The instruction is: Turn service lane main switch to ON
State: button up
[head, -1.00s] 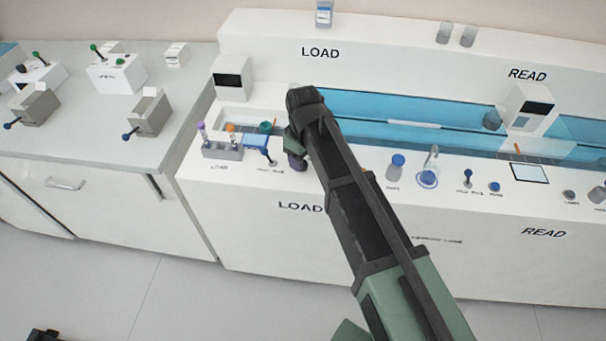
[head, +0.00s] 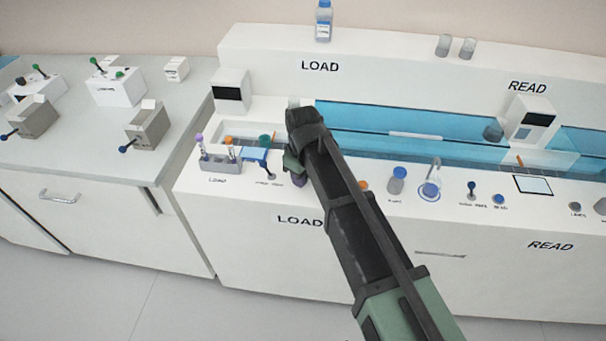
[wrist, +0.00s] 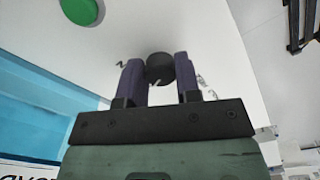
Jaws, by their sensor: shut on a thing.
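In the wrist view a dark round knob (wrist: 160,68) with a short white mark sits between the two purple fingers of my gripper (wrist: 159,80). The fingers are shut on its sides. It stands against a white panel; no label naming it as the service lane main switch is readable. In the head view my gripper (head: 298,184) is at the front of the white LOAD bench, and my own arm hides most of it and the knob. The knob's turned position cannot be read for certain.
A green button (wrist: 80,10) is on the panel near my gripper in the wrist view. In the head view a tube rack (head: 220,163) stands left of my gripper, and a blue-capped jar (head: 397,181) stands right of my arm. A blue channel (head: 400,125) runs behind.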

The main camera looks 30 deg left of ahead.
jog(key=m, duration=0.4)
jog(key=shift+m, duration=0.3)
jog(key=shift+s+m, duration=0.1)
jog(key=shift+m, duration=1.9)
jog(key=o, duration=0.9)
jog(key=shift+o, duration=0.2)
